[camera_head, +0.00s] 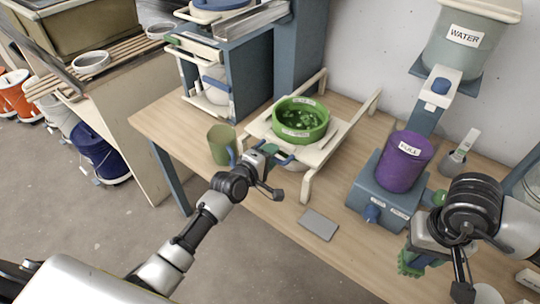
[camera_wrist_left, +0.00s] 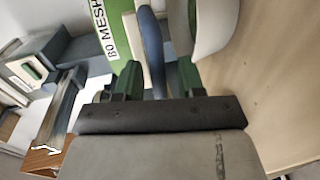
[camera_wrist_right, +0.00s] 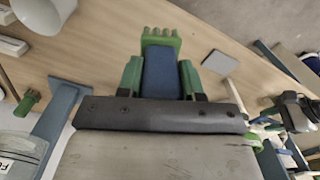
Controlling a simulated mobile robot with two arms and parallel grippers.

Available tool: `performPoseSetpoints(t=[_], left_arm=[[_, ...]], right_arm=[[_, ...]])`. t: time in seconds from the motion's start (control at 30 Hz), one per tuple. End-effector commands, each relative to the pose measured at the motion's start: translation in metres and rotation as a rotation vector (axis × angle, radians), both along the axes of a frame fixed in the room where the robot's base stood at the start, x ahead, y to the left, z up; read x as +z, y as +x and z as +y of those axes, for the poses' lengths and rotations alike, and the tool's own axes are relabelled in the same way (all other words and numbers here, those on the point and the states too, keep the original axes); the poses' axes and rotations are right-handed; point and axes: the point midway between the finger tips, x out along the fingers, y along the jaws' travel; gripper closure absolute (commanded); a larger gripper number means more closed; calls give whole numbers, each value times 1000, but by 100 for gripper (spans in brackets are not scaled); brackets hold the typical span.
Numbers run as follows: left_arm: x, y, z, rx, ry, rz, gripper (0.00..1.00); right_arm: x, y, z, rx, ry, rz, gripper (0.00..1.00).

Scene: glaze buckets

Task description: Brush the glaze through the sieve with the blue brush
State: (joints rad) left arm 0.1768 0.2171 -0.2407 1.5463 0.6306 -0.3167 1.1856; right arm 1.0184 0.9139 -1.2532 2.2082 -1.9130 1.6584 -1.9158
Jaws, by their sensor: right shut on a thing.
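The green sieve (camera_head: 300,132) rests on a cream wooden frame (camera_head: 255,127) on the table, with green lumps of glaze inside it. My right gripper (camera_wrist_right: 160,80) is shut on the blue brush (camera_wrist_right: 160,72), whose green bristles (camera_wrist_right: 161,38) point away from the palm. The bristles (camera_head: 408,264) are near the table's front edge.
A green mug (camera_head: 219,146) stands left of the frame. A purple bucket (camera_head: 404,163) marked "FULL" sits on a blue stand, right. A grey plate (camera_head: 318,224) lies near the front edge. A WATER bucket (camera_head: 466,50) stands high at the back right.

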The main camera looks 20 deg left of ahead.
Motion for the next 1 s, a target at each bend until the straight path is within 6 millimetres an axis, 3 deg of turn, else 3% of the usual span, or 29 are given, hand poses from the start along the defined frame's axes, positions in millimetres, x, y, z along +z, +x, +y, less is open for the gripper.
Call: performPoseSetpoints(t=[0.17, 0.4, 0.97, 1.0], left_arm=[[0, 0, 0, 0, 0, -1, 64], [0, 0, 0, 0, 0, -1, 100], [0, 6, -2, 0, -1, -1, 100], [0, 6, -2, 0, -1, -1, 81]], right_arm=[[0, 0, 0, 0, 0, 0, 88], [0, 0, 0, 0, 0, 0, 88], [2, 0, 0, 0, 0, 0, 88], [2, 0, 0, 0, 0, 0, 88]])
